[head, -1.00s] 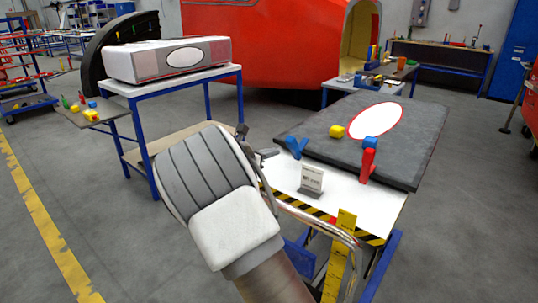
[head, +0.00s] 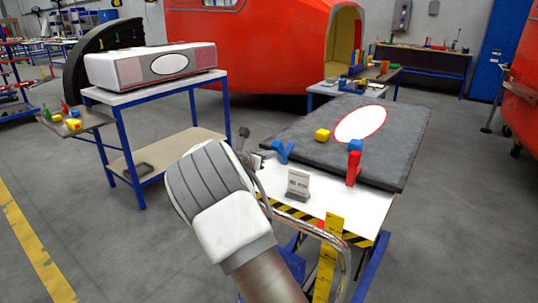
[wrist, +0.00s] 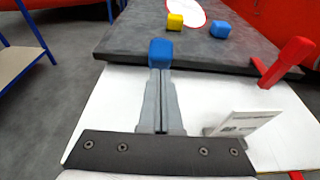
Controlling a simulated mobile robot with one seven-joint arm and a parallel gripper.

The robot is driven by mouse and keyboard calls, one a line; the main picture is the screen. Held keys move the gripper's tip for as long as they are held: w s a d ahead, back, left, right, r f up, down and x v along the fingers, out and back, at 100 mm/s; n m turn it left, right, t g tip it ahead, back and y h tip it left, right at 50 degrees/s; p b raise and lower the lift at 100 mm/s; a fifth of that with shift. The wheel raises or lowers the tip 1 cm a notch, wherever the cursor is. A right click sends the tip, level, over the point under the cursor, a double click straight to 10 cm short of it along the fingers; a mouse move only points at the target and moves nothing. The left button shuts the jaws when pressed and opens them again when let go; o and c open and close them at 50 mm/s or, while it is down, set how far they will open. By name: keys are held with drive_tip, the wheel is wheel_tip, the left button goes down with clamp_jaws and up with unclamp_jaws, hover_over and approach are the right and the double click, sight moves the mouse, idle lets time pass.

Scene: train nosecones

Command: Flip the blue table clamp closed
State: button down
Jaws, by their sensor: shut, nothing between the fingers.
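The blue table clamp (head: 283,151) is at the near left edge of the dark grey slab (head: 385,165) on the white table. In the head view it shows as a forked blue shape, its arm raised. In the wrist view its blue block-like end (wrist: 160,52) is straight ahead of my fingertips. My gripper (head: 262,157) is just left of the clamp in the head view. In the wrist view its grey fingers (wrist: 160,78) are together and empty, pointing at the blue end. I cannot tell whether they touch it. The fingers hide the clamp's lower part.
A red clamp (head: 354,167) stands upright to the right. A small sign (head: 298,184) stands on the white tabletop (head: 325,202) near my gripper. A yellow cube (head: 322,135) and a blue cube (head: 356,145) are on the slab. A blue-legged table (head: 160,88) stands left.

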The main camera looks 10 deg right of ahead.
sight(278, 141)
drive_tip(key=shift+w+d+r+p, duration=0.15)
drive_tip(key=shift+r+p, duration=0.1)
drive_tip(key=shift+p, duration=0.55)
drive_tip(key=shift+r+g+y+p, duration=0.25)
drive_tip(key=shift+g+y+p, duration=0.05)
drive_tip(key=shift+p, duration=0.45)
drive_tip(key=r+p, duration=0.1)
drive_tip(key=p, duration=0.2)
drive_tip(key=w+d+g+y+p, duration=0.1)
drive_tip(key=p, duration=0.2)
drive_tip(key=shift+r+p, duration=0.3)
drive_tip(key=shift+r, duration=0.1)
drive_tip(key=p, duration=0.4)
drive_tip(key=shift+w+d+r+g+y+p, duration=0.3)
drive_tip(key=shift+d+r+g+y+p, duration=0.05)
drive_tip(key=shift+d+g+y, duration=0.05)
drive_tip(key=p, duration=0.2)
drive_tip(key=shift+w+d+r+g+y+p, duration=0.15)
drive_tip(key=shift+w+d+g+y+p, duration=0.1)
drive_tip(key=shift+g+y+p, duration=0.1)
drive_tip(key=w+p, duration=0.1)
drive_tip(key=p, duration=0.2)
drive_tip(key=shift+d+g+y, duration=0.25)
drive_tip(key=shift+d, duration=0.1)
drive_tip(key=shift+w+d, duration=0.2)
drive_tip(key=shift+d, duration=0.05)
drive_tip(key=shift+w+d+r+p, duration=0.15)
drive_tip(key=shift+d+r+p, duration=0.05)
drive_tip(key=shift+r+p, duration=0.1)
